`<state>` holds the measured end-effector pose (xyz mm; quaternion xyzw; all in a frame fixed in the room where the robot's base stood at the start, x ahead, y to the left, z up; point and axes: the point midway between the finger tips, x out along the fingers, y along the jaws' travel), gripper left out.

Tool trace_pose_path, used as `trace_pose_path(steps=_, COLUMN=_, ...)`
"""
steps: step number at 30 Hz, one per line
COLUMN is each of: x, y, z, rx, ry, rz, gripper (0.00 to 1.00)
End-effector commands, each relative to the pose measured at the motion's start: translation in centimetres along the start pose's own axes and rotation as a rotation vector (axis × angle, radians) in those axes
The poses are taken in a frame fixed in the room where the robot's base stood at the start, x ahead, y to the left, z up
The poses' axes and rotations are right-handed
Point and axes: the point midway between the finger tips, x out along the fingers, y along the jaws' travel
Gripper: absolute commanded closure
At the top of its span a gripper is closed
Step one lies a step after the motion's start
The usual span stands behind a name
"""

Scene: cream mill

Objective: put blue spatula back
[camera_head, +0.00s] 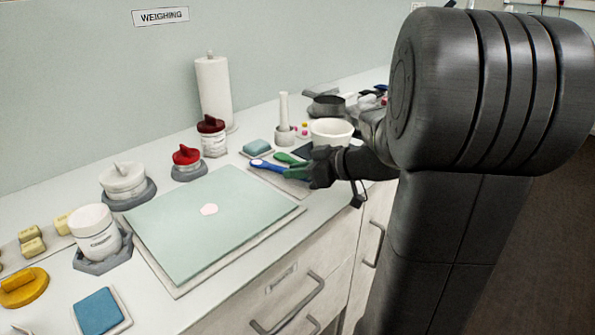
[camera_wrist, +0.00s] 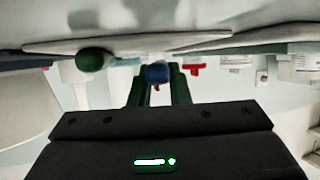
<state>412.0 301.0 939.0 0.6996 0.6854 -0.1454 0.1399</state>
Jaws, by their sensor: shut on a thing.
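The blue spatula (camera_head: 266,166) lies low over a small light tray (camera_head: 292,187) on the counter, its rounded blue end pointing left. In the wrist view its blue end (camera_wrist: 158,73) sits between my two fingers. My gripper (camera_head: 300,172) reaches in from the right and is shut on the blue spatula. A green spatula (camera_head: 288,158) lies beside it, and its green end also shows in the wrist view (camera_wrist: 90,60). I cannot tell whether the blue spatula touches the tray. Its far part is hidden by my gripper.
A white bowl (camera_head: 331,131) stands just behind my gripper. A pestle in a mortar (camera_head: 284,134), a teal sponge on a dish (camera_head: 257,147) and red-lidded jars (camera_head: 187,156) stand nearby.

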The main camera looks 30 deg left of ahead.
Motion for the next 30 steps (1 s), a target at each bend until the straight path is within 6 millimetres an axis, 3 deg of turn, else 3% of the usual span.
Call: trace_pose_path(steps=30, x=0.6, y=-0.1, z=1.8, rx=0.011, ry=-0.009, rz=-0.005, gripper=1.0)
